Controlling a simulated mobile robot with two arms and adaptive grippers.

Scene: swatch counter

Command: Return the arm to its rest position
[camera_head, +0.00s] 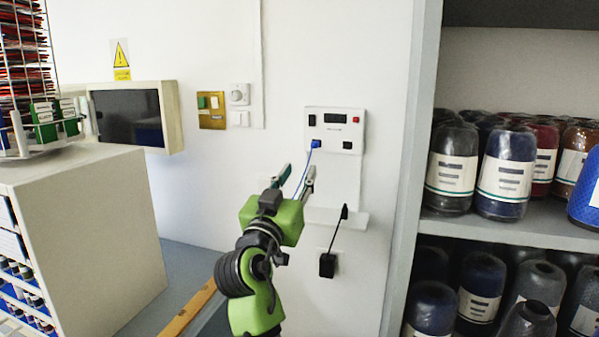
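My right arm, green and black, reaches up from the bottom centre toward the white wall. My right gripper (297,175) points at the wall just below and left of a white wall panel (345,119). Its two fingers stand apart, with no object seen held between them. A blue plug (316,143) sits in the panel's lower left, and its thin blue cable runs down behind or beside the fingers; I cannot tell whether they touch. My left gripper is not in view.
A small white ledge (352,219) and a hanging black device (327,265) are right of my gripper. A grey shelf (525,232) with several labelled jars stands at right. A white cabinet (100,235) with a swatch rack (27,75) is at left. A wall-mounted screen (128,117) is behind.

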